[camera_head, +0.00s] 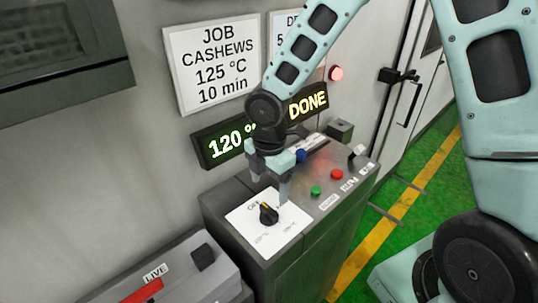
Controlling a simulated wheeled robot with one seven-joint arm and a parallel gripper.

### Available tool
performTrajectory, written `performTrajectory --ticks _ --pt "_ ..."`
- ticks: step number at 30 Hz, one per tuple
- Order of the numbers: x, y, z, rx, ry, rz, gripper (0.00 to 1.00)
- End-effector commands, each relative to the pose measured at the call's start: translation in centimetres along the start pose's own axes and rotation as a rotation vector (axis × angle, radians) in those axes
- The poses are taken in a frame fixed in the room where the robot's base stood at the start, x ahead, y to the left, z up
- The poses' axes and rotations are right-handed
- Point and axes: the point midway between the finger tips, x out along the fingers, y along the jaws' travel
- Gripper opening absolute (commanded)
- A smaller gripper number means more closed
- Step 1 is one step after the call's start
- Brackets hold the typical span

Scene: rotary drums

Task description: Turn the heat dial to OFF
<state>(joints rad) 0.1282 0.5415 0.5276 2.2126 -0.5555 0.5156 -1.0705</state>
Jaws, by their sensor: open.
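The heat dial (268,213) is a black knob with an orange pointer mark on a white plate (262,238) at the near end of the grey control box. Lettering shows on the plate, partly hidden by my gripper at the top and too small to read fully. The pointer lies toward the upper left of the knob. My gripper (269,190) is open and empty, pointing down just above and behind the dial, with its fingers apart. I cannot tell whether a fingertip touches the plate.
Green (316,190) and red (337,174) buttons and a blue knob (301,156) sit farther back on the box. A display (226,146) reads 120 and another (308,102) reads DONE. A red lamp (336,73) glows. A box marked LIVE (156,273) stands front left.

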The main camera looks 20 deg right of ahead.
Motion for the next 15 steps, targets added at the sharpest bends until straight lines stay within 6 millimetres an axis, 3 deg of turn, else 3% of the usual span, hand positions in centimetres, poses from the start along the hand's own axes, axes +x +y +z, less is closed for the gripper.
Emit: performTrajectory --ticks 6,15 --pt "-5.1 0.1 0.1 0.002 -0.002 0.006 0.76" --pt "-8.6 0.0 0.0 0.0 -0.001 0.002 0.76"
